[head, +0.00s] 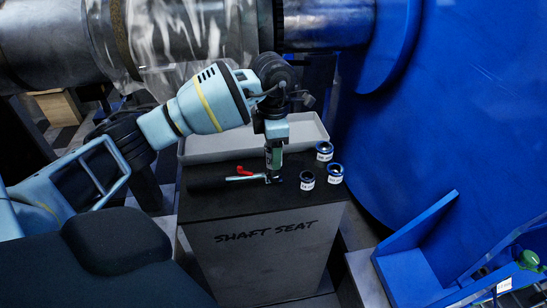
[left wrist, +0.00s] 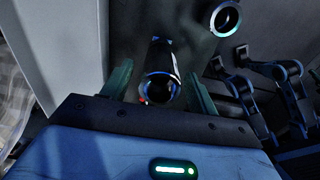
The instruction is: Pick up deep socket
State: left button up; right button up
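My left gripper (head: 273,172) points straight down over the dark top of the shaft seat stand (head: 265,245), at the right end of a red-marked tool. In the left wrist view, a dark cylindrical socket (left wrist: 161,65) with a blue ring and a pale label stands between the two greenish fingers (left wrist: 159,85). Gaps show on both sides, so the fingers look open around it. In the head view this socket is mostly hidden by the gripper. Whether it is the deep socket I cannot read. My right gripper is not in view.
Three short labelled sockets stand right of the gripper: one at the back (head: 324,151), one at the right (head: 335,172), one nearer (head: 307,181). A dark-handled tool with a red part (head: 243,172) lies at the left. A grey tray (head: 215,150) stands behind.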

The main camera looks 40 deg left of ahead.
pick_arm(q)
jog(key=c, duration=1.1)
jog(key=shift+r, duration=0.1)
jog(key=shift+r, duration=0.5)
jog(key=shift+s+d+r, duration=0.1)
jog(key=shift+d+r, duration=0.1)
jog(key=shift+r, duration=0.45)
jog(key=shift+s+d+r, duration=0.1)
jog(key=shift+d+r, duration=0.1)
jog(key=shift+r, duration=0.4)
jog(key=s+d+r+p, duration=0.1)
jog(key=s+d, duration=0.7)
jog(key=d, duration=0.4)
jog(key=shift+s+d+r, duration=0.2)
jog(key=shift+s+d, duration=0.05)
